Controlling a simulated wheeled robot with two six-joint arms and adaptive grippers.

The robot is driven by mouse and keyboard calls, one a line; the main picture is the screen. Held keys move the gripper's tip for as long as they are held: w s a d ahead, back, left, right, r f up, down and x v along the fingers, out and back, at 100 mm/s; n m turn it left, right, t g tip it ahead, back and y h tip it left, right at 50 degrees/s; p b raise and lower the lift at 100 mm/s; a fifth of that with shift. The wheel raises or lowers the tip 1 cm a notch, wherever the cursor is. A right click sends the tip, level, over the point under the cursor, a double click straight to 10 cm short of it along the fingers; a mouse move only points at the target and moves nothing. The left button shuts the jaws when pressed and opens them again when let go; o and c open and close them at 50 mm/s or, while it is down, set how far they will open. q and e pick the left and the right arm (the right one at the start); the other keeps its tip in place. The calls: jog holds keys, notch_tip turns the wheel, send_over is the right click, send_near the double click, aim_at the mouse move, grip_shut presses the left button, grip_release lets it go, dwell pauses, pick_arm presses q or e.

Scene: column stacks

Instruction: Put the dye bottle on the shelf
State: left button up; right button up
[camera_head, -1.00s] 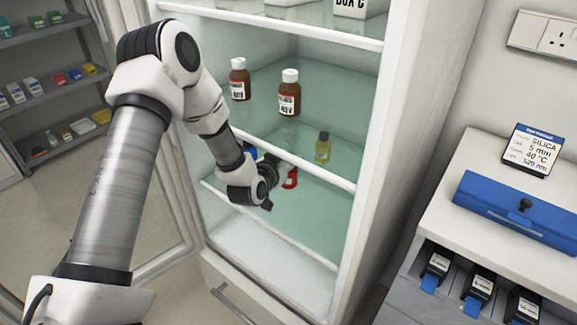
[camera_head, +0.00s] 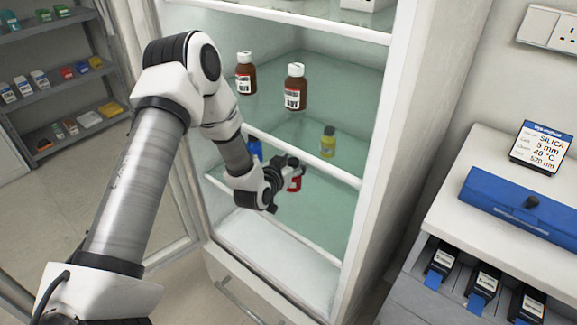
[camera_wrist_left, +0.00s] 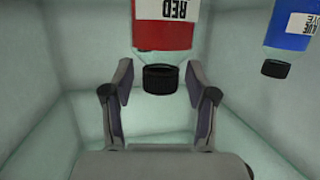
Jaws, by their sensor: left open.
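A red bottle (camera_head: 296,183) with a black cap and a white "RED" label is inside the open fridge. It also shows in the left wrist view (camera_wrist_left: 163,30), upside down in the picture. My left gripper (camera_head: 281,186) is open at the bottle. In the left wrist view its fingers (camera_wrist_left: 160,97) are spread either side of the black cap, with gaps on both sides. A blue bottle (camera_wrist_left: 290,25) stands beside the red one and is partly hidden by my arm in the head view (camera_head: 255,148). The lower fridge shelf (camera_head: 290,238) has a white front rim.
A yellow bottle (camera_head: 328,142) is deeper in the fridge. Two brown bottles (camera_head: 295,87) (camera_head: 245,73) stand higher. A white shelf rim (camera_head: 315,167) crosses just above my gripper. The fridge side wall (camera_head: 385,150) is at the right. A counter holds a blue case (camera_head: 520,205).

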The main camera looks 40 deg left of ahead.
pick_arm(q)
jog(key=v, duration=1.2)
jog(key=s+d+f+m+g+h, duration=0.1)
jog(key=s+d+f+g, duration=0.4)
jog(key=f, duration=0.4)
jog(key=s+d+f+g+h, duration=0.1)
jog(key=s+d+f+g, duration=0.2)
jog(key=s+d+f, duration=0.35)
jog(key=s+d+f+g, duration=0.1)
jog(key=s+f+g, duration=0.5)
jog(key=s, duration=0.9)
notch_tip(320, 180, down, 2)
jog(key=shift+f+g+p, duration=0.25)
jog(key=shift+g+p, duration=0.05)
jog(key=shift+p, duration=0.05)
